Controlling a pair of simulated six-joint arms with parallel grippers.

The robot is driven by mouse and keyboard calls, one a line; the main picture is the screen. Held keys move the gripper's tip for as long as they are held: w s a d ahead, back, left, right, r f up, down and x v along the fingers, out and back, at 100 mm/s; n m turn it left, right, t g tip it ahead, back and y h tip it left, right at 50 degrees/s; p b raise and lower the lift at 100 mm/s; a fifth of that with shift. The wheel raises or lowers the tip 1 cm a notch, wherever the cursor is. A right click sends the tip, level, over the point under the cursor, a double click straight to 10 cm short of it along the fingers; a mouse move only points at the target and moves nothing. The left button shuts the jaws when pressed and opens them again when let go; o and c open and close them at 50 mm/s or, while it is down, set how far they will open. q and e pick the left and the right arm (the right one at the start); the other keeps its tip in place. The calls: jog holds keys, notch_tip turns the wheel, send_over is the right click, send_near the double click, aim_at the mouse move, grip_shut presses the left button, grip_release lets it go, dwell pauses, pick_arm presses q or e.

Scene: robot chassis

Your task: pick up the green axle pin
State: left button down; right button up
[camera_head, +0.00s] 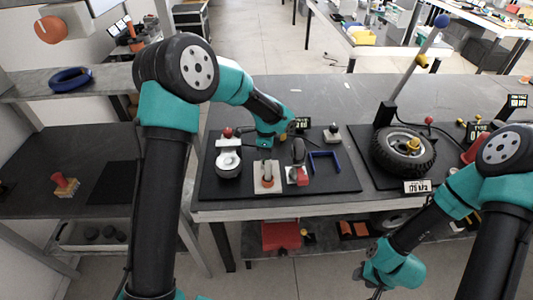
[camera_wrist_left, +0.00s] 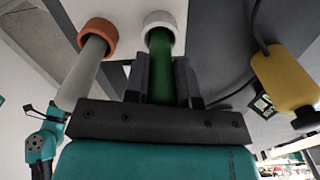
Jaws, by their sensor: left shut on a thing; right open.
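The green axle pin (camera_wrist_left: 182,82) stands between the fingers of my left gripper (camera_wrist_left: 166,82) in the left wrist view, with a white collar (camera_wrist_left: 160,24) at its far end. My left gripper is shut on it. In the head view my left gripper (camera_head: 265,152) is low over a pale block (camera_head: 267,188) on the dark mat; the green pin cannot be made out there. A grey pin (camera_wrist_left: 84,72) with an orange collar (camera_wrist_left: 98,32) is beside it in the wrist view. My right gripper (camera_head: 374,281) is open and empty, low in front of the table.
The dark mat (camera_head: 340,185) also holds a round metal part (camera_head: 228,163), a blue bracket (camera_head: 325,161) and a small red-and-grey part (camera_head: 302,178). A wheel (camera_head: 403,152) lies to the right. A yellow part (camera_wrist_left: 285,76) is near the gripper's right side in the wrist view.

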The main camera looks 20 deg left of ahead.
pick_arm(q)
notch_tip(320, 180, up, 10)
jog(key=shift+f, duration=0.15)
dwell(0.3)
